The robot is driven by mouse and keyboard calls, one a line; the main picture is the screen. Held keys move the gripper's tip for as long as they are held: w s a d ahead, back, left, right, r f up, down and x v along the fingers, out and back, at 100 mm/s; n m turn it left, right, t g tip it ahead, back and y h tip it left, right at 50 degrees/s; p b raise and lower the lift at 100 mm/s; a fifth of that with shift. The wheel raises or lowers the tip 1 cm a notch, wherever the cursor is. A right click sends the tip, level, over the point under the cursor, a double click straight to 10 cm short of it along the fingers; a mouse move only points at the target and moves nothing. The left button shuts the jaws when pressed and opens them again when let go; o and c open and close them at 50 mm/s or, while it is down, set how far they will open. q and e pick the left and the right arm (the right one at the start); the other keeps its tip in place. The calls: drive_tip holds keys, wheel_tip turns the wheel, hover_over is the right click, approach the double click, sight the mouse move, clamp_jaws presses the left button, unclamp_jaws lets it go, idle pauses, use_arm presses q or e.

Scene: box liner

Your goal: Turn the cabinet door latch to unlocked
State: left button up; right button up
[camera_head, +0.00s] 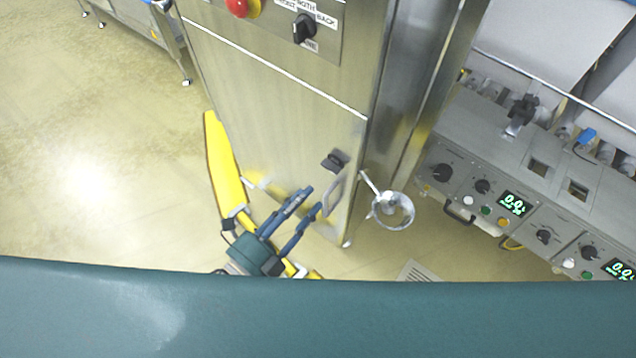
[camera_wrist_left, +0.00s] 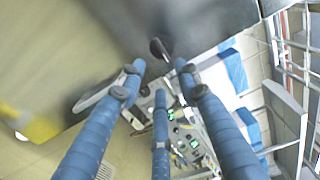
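In the left wrist view, a dark knob that looks like the latch (camera_wrist_left: 158,48) lies ahead, between and beyond the tips of the open gripper (camera_wrist_left: 157,72). The fingers appear apart from it. I cannot tell which way the latch is turned. My right gripper is not in view.
A handwheel (camera_head: 393,209) stands out beside the cabinet's right edge. A control console (camera_head: 470,185) with knobs and green displays is at the right. A panel with a red button (camera_head: 238,7) and black selector (camera_head: 304,28) is above the door.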

use_arm(q)
drive_tip(key=shift+v, duration=1.45)
drive_tip(key=s+a+f+n+g+y, duration=0.2)
drive_tip(key=a+f+n+y, duration=0.15)
drive_tip(key=f, duration=0.65)
drive_tip(key=s+a+f+n+g+y, duration=0.15)
drive_tip(key=a+f+n, duration=0.3)
drive_tip(key=f, duration=0.55)
drive_tip(key=s+a+f+n+g+y, duration=0.1)
drive_tip(key=a+f+n+y, duration=0.3)
drive_tip(key=f, duration=0.5)
drive_tip(key=s+a+f+n+g, duration=0.1)
drive_tip(key=s+f+n+g, duration=0.2)
drive_tip(key=s+f, duration=0.3)
drive_tip(key=s+a+f+n+g+y, duration=0.1)
drive_tip(key=s+a+f+n+g, duration=0.1)
drive_tip(key=s+f, duration=0.4)
drive_tip(key=s+a+f+n+g, duration=0.2)
drive_tip(key=s+f+n+g, duration=0.2)
drive_tip(key=s, duration=0.8)
drive_tip(key=shift+s+f+n+y, duration=0.3)
drive_tip(key=shift+s+f+n, duration=0.05)
drive_tip(key=shift+f+n, duration=0.6)
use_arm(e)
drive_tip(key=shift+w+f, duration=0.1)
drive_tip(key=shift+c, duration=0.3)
